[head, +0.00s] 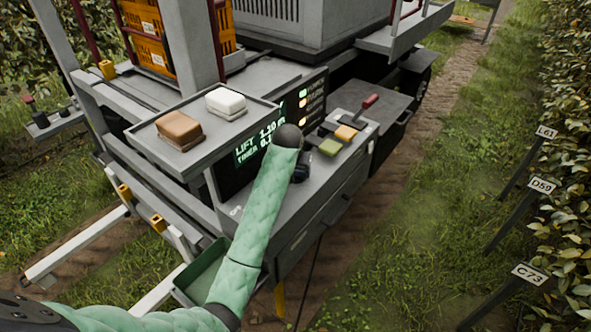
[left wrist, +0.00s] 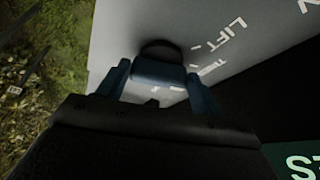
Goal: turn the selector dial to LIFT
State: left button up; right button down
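My left gripper (head: 300,172) is at the control panel in the head view, partly behind my own forearm. In the left wrist view its two fingers (left wrist: 160,88) stand on either side of the dark blue selector dial (left wrist: 158,70) and appear to touch it. The white LIFT label (left wrist: 225,38) lies up and right of the dial, with a tick mark beside it. A second label (left wrist: 214,70) below is partly hidden. The dial's pointer is hidden, so I cannot tell its setting. My right gripper is not in view.
A green-lettered display (head: 262,140) shows LIFT and TIMER lines.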

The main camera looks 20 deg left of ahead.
pick_arm(q)
jog(key=shift+c, duration=0.6)
jog(key=shift+d+n, duration=0.1)
jog(key=shift+n, duration=0.2)
jog(key=n, duration=0.1)
jog(key=n+y, duration=0.1)
jog(key=shift+d+r+n, duration=0.1)
jog(key=shift+d+n, duration=0.1)
jog(key=shift+n, duration=0.2)
jog(key=n, duration=0.1)
jog(key=n+y, duration=0.1)
jog(key=shift+w+d+n, duration=0.15)
jog(key=shift+n, duration=0.25)
jog(key=shift+n+g+y, duration=0.4)
jog(key=shift+n, duration=0.4)
